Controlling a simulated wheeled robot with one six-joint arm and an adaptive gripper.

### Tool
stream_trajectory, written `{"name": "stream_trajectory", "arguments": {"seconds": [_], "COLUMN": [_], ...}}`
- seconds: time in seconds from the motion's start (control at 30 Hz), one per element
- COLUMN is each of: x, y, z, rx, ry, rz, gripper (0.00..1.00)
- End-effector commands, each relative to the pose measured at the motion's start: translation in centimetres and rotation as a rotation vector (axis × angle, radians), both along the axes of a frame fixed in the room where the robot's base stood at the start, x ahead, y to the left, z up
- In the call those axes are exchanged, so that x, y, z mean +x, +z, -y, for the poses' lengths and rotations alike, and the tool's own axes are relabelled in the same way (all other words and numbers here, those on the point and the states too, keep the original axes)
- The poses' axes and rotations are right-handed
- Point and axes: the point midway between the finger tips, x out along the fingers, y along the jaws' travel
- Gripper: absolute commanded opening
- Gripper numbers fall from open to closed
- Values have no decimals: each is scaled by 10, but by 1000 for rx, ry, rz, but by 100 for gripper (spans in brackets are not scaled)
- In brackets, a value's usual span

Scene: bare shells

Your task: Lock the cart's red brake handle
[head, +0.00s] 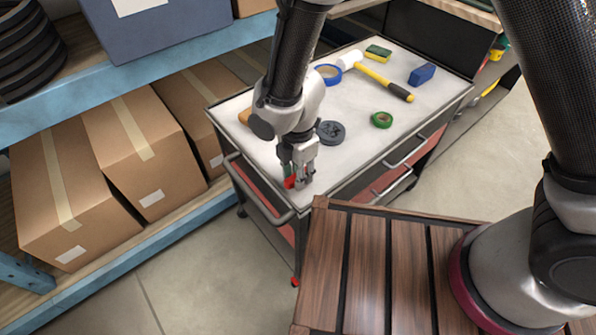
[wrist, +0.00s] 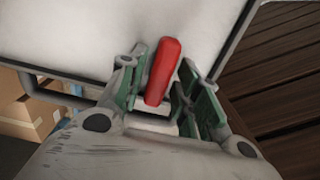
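The cart (head: 247,158) has a pale top and a dark frame. The red brake handle (head: 289,183) shows at its near corner, partly hidden by my gripper (head: 301,178). In the wrist view the red handle (wrist: 163,72) stands tilted between the two green-padded fingers of my gripper (wrist: 163,82). The fingers are apart, one on each side of it, with narrow gaps showing beside the handle.
A hammer (head: 385,82), blue tape (head: 328,74), green tape (head: 381,119), a dark disc (head: 331,132) and a blue block (head: 421,75) lie on the cart top. A shelf with cardboard boxes (head: 145,150) stands left. A wooden slatted surface (head: 370,265) is in front.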

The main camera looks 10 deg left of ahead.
Motion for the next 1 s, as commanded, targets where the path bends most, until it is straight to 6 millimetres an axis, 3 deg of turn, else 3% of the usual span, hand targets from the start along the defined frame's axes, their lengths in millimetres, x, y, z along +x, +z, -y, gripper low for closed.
{"name": "stream_trajectory", "arguments": {"seconds": [0.03, 0.13, 0.57, 1.0], "x": [0, 0, 0, 1], "y": [0, 0, 0, 0], "z": [0, 0, 0, 0], "rx": [0, 0, -1, -1], "ry": [0, 0, -57, -402], "rz": [0, 0, 1, 0], "gripper": [17, 0, 0, 0]}}
